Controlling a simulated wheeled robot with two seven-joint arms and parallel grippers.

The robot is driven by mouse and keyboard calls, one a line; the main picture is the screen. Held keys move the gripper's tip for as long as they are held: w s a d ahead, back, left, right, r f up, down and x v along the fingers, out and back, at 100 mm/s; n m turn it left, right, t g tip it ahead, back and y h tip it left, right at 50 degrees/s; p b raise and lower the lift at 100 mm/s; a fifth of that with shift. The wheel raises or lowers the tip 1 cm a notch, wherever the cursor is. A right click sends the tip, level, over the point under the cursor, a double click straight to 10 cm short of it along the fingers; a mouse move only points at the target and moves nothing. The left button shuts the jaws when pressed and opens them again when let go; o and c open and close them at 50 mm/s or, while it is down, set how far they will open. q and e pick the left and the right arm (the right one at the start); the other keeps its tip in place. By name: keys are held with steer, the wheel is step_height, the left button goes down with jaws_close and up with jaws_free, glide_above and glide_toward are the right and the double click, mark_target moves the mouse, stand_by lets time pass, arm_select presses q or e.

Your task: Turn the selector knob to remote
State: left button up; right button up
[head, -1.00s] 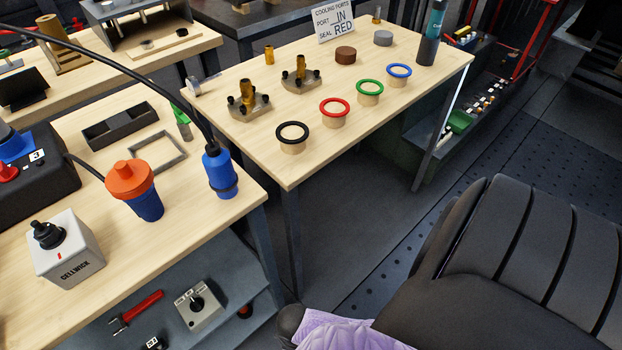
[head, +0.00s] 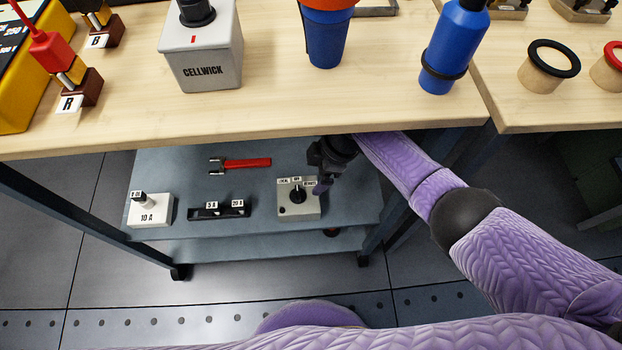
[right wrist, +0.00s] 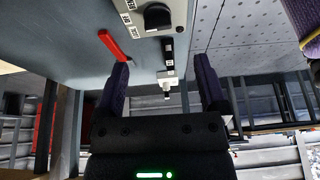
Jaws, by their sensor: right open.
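The selector is a light grey box (head: 285,209) with a black knob (head: 298,196) on top, on the lower shelf under the bench. Small white labels stand along its back edge; I cannot tell which one the knob points to. My right gripper (head: 322,184) reaches in under the tabletop and is at the right side of the box. In the right wrist view the gripper (right wrist: 163,82) is open, with nothing between its fingers. There the knob (right wrist: 157,17) shows at the top, beyond the fingertips. My left gripper is not in view.
The shelf (head: 175,170) also holds a red-handled tool (head: 245,163), a black fuse strip (head: 219,212) and a white 10 A block (head: 150,212).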

mark_target(298, 191)
steer(key=b+x, duration=0.3)
steer(key=x, duration=0.1)
steer(key=b+x, duration=0.3)
steer(key=x, duration=0.2)
steer(key=shift+w+a+f, duration=0.1)
steer(key=shift+w+a, duration=0.1)
steer(key=shift+a, duration=0.1)
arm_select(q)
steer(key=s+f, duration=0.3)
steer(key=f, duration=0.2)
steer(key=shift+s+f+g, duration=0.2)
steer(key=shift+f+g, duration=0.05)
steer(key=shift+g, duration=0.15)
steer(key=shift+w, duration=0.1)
arm_select(e)
steer(key=c, duration=0.5)
jaws_close()
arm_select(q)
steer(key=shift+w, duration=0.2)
